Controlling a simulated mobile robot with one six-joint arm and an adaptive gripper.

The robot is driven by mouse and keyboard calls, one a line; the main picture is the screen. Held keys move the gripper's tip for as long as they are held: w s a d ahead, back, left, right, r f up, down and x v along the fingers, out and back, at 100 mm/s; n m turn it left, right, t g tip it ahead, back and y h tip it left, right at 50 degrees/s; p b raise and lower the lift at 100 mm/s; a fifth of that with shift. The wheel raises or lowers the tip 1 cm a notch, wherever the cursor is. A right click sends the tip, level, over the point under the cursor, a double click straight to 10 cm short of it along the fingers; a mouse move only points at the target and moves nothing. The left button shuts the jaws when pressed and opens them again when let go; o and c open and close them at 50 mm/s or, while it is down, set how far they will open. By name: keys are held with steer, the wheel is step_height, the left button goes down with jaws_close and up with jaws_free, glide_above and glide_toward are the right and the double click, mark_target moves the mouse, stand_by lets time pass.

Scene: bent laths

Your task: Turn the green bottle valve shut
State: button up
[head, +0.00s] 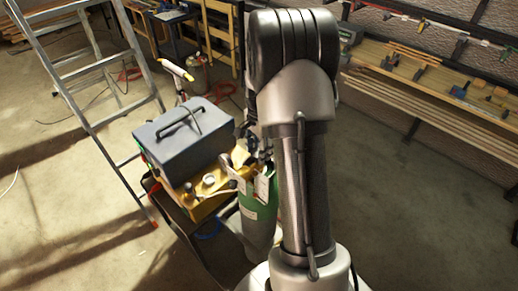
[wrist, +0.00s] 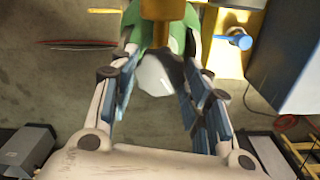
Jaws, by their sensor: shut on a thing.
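The green bottle (head: 258,212) stands upright beside the cart, green at its top and pale grey below. My arm hides part of its right side. The green of the bottle (wrist: 196,48) shows behind the valve. The valve's handle and how far it is turned cannot be made out.
A ladder (head: 95,75) stands left. Shelves (head: 430,85) line the right wall; floor before them is clear.

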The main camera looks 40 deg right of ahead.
steer(key=m, duration=0.6)
steer(key=shift+m, duration=0.4)
stand_by(0.4)
steer(key=o, duration=1.1)
steer(key=shift+c, duration=0.2)
step_height(320, 180, up, 12)
